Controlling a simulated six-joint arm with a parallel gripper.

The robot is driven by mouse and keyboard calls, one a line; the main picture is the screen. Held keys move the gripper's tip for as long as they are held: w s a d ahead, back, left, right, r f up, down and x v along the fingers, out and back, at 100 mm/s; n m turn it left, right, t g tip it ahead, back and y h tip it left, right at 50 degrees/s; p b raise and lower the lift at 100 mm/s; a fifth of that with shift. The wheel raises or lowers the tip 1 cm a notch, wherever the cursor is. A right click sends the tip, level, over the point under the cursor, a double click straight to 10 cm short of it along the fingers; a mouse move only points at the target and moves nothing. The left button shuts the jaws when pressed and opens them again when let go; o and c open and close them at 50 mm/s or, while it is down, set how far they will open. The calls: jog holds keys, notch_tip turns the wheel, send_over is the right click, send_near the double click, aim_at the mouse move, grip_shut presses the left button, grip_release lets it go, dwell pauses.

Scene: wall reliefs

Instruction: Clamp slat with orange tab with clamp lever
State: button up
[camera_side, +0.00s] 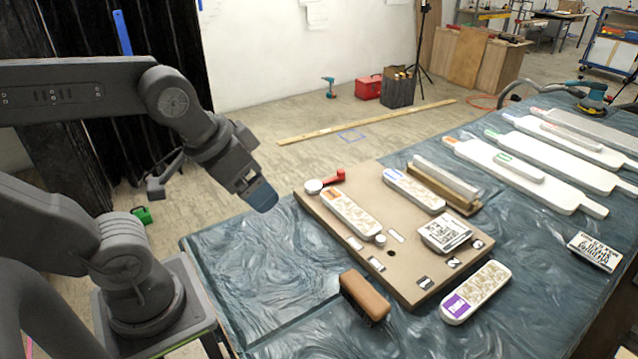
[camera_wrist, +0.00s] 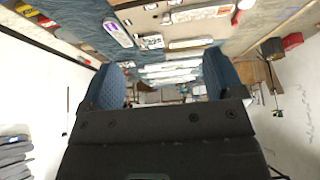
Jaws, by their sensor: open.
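The slat with the orange tab (camera_side: 350,216) lies flat on the tan board, its orange end toward the upper left in the side view. It also shows at the top of the wrist view (camera_wrist: 200,13). The red clamp lever (camera_side: 334,180) sits beside that orange end, on a pale round pivot (camera_side: 314,187). Its red handle points right, away from the slat. A red part shows at the top of the wrist view (camera_wrist: 245,4). My gripper (camera_side: 263,198) is open and empty, in the air left of the board; its blue fingers stand apart in the wrist view (camera_wrist: 163,78).
The tan board (camera_side: 405,272) also bears a blue-tab slat (camera_side: 414,190) and a printed block (camera_side: 444,233). A brush (camera_side: 364,298) and purple-tab slat (camera_side: 475,292) lie along its near side. Long white slats (camera_side: 525,174) lie right. Table cloth is clear left of the board.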

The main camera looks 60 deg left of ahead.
aim_at(341, 171)
dwell(0.4)
